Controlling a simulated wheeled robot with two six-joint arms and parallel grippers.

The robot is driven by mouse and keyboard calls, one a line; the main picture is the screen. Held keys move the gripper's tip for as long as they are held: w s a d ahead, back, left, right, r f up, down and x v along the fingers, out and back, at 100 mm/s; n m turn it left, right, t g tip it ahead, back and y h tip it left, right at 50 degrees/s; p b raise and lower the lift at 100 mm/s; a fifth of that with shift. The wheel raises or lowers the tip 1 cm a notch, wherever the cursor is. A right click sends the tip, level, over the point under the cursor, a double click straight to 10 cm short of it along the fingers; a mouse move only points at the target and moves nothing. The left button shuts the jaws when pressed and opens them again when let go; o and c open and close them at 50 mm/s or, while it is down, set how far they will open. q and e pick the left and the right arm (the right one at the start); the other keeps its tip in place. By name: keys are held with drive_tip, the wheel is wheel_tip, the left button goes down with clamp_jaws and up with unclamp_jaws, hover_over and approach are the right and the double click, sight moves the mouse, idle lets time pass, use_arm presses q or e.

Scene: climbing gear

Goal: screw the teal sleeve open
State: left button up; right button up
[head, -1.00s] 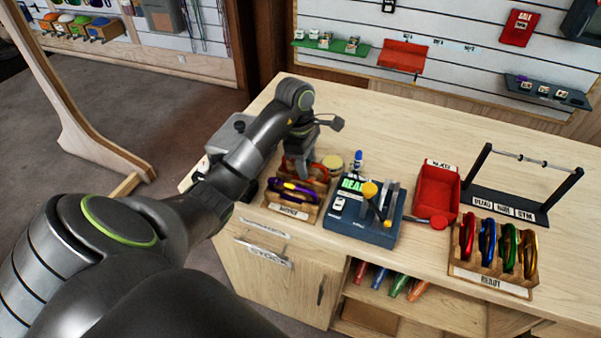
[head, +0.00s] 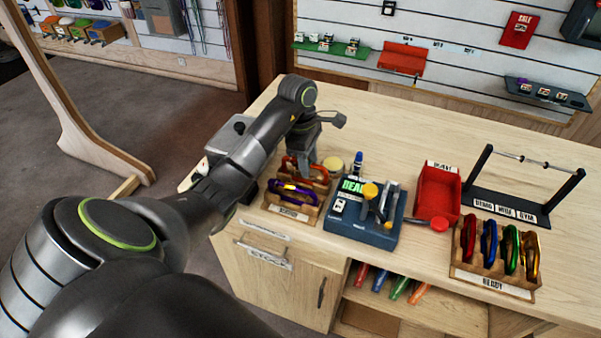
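No teal sleeve can be made out in the head view. My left gripper (head: 303,166) points down over the wooden rack (head: 291,213) at the left of the counter. A purple carabiner (head: 292,190) lies at the front of this rack, and an orange-red carabiner (head: 318,174) lies behind it, beside my fingers. My fingers hide part of the rack, and whether they are apart or closed on something is too small to tell. My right gripper is not in view.
A blue device (head: 349,226) with a yellow knob stands right of the rack. Further right are a red tray (head: 437,190), a black stand with a bar (head: 520,207) and a rack of several coloured carabiners (head: 492,283). The counter's back right is clear.

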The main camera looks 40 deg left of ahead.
use_arm(q)
drive_tip(key=shift+r+p, duration=1.25)
drive_tip(key=shift+r, duration=0.1)
drive_tip(key=shift+s, duration=0.15)
drive_tip(key=shift+s+d+p, duration=0.15)
drive_tip(key=shift+s+p, duration=0.3)
drive_tip(key=shift+s, duration=0.1)
drive_tip(key=shift+f, duration=0.1)
wheel_tip(320, 180, down, 3)
drive_tip(key=b, duration=0.3)
drive_tip(key=shift+w+a+b, duration=0.25)
drive_tip(key=shift+w+b, duration=0.2)
drive_tip(key=shift+w, duration=0.25)
